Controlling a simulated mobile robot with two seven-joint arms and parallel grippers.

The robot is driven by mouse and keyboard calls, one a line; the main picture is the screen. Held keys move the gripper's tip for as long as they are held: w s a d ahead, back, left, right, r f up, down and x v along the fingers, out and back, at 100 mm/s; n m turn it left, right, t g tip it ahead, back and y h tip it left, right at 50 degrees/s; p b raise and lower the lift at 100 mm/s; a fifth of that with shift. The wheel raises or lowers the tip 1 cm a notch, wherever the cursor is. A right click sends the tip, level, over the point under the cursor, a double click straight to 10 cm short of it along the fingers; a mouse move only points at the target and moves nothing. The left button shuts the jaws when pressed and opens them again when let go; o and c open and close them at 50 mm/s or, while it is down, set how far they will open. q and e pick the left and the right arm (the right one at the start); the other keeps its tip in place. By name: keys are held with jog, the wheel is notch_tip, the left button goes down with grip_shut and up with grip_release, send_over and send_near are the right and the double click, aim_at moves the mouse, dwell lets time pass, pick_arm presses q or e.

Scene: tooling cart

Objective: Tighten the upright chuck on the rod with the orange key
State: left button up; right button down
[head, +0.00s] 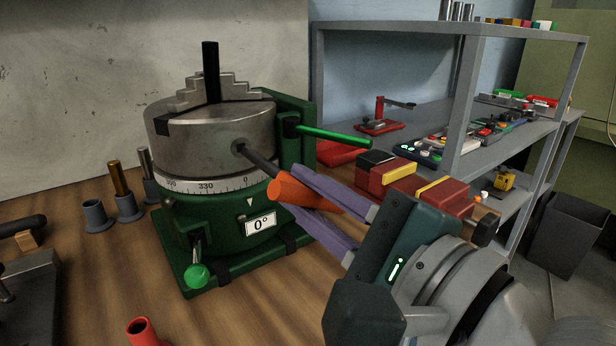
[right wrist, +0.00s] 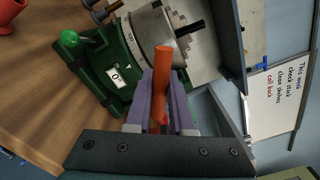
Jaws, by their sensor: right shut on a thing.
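The upright chuck (head: 190,132) is a grey steel cylinder with stepped jaws on a green rotary base (head: 185,225). A black rod (head: 210,68) stands upright between its jaws. The orange key (head: 292,191) has a dark shaft whose tip meets the socket in the chuck's side; how deep it sits is hidden. My right gripper (head: 284,188), with purple fingers, is shut on the orange handle. In the right wrist view the orange key (right wrist: 162,68) stands between the fingers (right wrist: 160,100), pointing towards the chuck (right wrist: 150,32). My left gripper is not in view.
A green-handled lever (head: 335,134) and a green knob (head: 197,276) stick out from the base. Collets and pins (head: 122,190) stand at left, a red cup (head: 145,332) in front. A grey shelf (head: 385,27) with tools and a red-yellow block (head: 415,188) are at right.

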jog(key=shift+w+a, duration=0.25)
jog(key=shift+w, duration=0.15)
dwell(1.3)
jog(key=shift+w+a, duration=0.4)
jog(key=shift+w, duration=0.15)
dwell(0.7)
